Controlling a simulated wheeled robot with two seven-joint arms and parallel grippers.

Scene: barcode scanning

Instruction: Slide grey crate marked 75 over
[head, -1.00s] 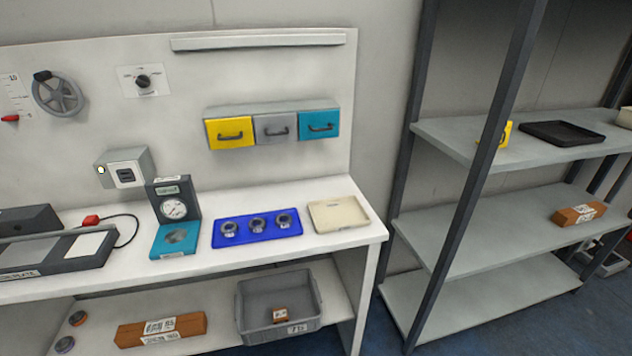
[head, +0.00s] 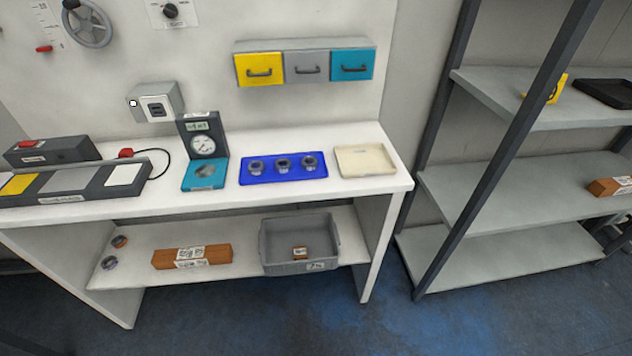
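The grey crate (head: 290,268) stands on the lower shelf of the white workbench, near its right end. Neither of my grippers shows in the head view.
A long brown box (head: 192,256) lies left of the crate on the lower shelf (head: 140,236), with two small round parts farther left. The bench's right side panel (head: 375,240) stands right of the crate. Blue floor (head: 240,320) in front is clear. A metal rack (head: 480,252) stands at right.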

